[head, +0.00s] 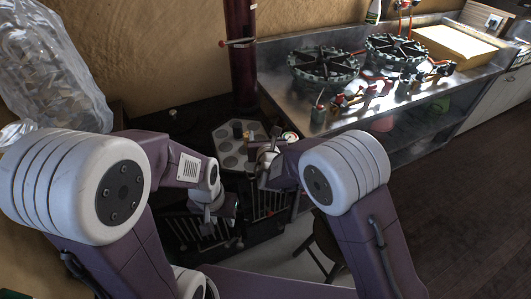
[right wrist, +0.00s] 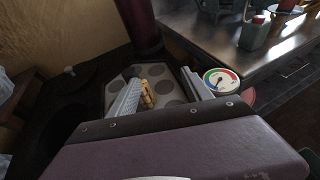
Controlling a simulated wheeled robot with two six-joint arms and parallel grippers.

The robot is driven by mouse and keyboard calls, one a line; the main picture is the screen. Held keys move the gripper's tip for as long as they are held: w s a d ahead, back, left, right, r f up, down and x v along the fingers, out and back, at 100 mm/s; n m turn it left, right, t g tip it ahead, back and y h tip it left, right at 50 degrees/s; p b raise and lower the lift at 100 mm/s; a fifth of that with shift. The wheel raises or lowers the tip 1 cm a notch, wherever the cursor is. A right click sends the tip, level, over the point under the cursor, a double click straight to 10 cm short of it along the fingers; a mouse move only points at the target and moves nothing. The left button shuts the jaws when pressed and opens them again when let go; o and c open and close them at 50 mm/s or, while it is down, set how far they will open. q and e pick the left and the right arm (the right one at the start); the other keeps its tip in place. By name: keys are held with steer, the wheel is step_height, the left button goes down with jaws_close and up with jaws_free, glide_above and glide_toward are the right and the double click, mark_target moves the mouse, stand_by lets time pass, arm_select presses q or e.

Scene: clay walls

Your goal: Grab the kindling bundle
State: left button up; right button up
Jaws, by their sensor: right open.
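The kindling bundle (right wrist: 148,93) is a small clump of tan sticks in the right wrist view. It shows between the two grey fingers of my right gripper (right wrist: 160,77), nearer the left finger. The fingers are spread apart, and I cannot tell whether either touches it.
A dark red pipe (head: 241,60) rises behind the plate. A round dial gauge (right wrist: 221,80) is close beside my right gripper. A metal counter (head: 420,85) with two burners stands at right. A clear plastic-wrapped item (head: 50,75) is at left. A dark stool (head: 325,245) stands below.

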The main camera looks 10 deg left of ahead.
steer(key=shift+n+y, duration=0.3)
steer(key=shift+n, duration=0.1)
steer(key=a+f, duration=0.1)
steer(key=s+a+f, duration=0.1)
steer(key=s+a+f+b, duration=0.1)
steer(key=f, duration=0.1)
steer(key=shift+s+a+f, duration=0.1)
steer(key=shift+s+a, duration=0.15)
steer(key=shift+a, duration=0.05)
steer(key=x, duration=0.9)
steer(key=shift+s+a+f+b, duration=0.1)
steer(key=shift+s+f+b, duration=0.05)
steer(key=shift+f+b, duration=0.15)
jaws_close()
arm_select(q)
step_height(320, 180, down, 3)
steer(key=shift+r, duration=0.2)
arm_select(e)
steer(key=shift+r, duration=0.1)
